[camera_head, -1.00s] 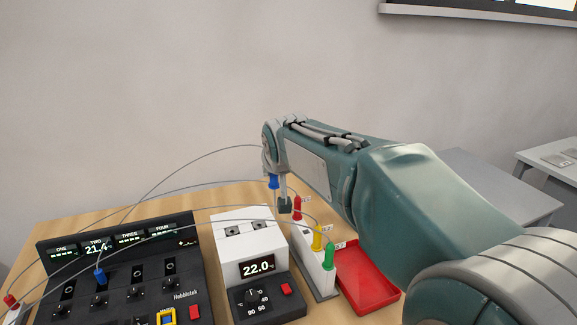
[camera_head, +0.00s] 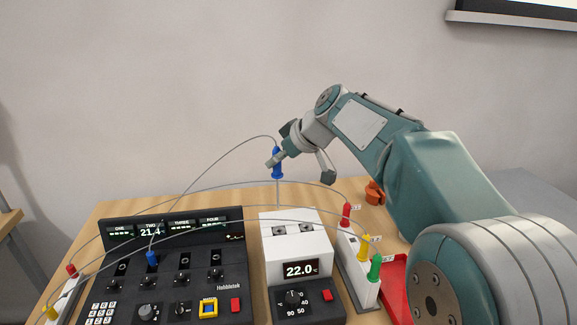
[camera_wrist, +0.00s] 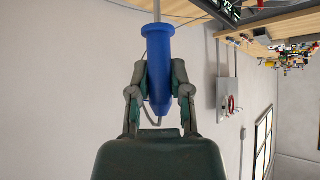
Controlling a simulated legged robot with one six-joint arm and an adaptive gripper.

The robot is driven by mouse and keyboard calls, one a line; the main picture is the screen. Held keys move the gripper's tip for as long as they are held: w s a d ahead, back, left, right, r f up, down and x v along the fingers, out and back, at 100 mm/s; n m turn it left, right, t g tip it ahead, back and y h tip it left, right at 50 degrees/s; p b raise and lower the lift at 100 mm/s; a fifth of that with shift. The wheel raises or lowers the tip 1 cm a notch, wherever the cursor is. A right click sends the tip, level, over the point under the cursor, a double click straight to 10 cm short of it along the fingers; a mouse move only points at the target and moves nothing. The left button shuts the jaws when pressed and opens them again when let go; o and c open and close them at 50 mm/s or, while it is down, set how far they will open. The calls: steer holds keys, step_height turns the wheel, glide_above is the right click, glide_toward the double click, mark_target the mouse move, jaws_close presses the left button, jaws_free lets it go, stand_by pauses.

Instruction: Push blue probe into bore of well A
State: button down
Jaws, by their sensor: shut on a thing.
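The blue probe (camera_head: 277,166) is in my gripper (camera_head: 278,155), shaft pointing down. In the head view its shaft end shows at the back edge of the white heater block (camera_head: 297,248), near its left side; whether it is above or behind the block I cannot tell. The block's top has two dark openings, a left one (camera_head: 279,230) and a right one (camera_head: 307,229); no letter for well A is legible. The wrist view shows both fingers (camera_wrist: 159,82) closed on the blue handle (camera_wrist: 158,60), its shaft leaving the frame. The tip is apart from both openings.
A black meter panel (camera_head: 175,275) with another blue plug (camera_head: 152,258) stands left. A white holder (camera_head: 357,275) with red, yellow and green probes stands right, beside a red tray (camera_head: 394,285). Thin cables arc across above the block.

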stand_by(0.3)
steer(key=shift+f, duration=2.9)
steer(key=shift+s+f, duration=0.1)
steer(key=shift+f, duration=4.9)
steer(key=shift+c, duration=2.4)
jaws_free()
steer(key=shift+d+r, duration=0.1)
steer(key=shift+r, duration=0.05)
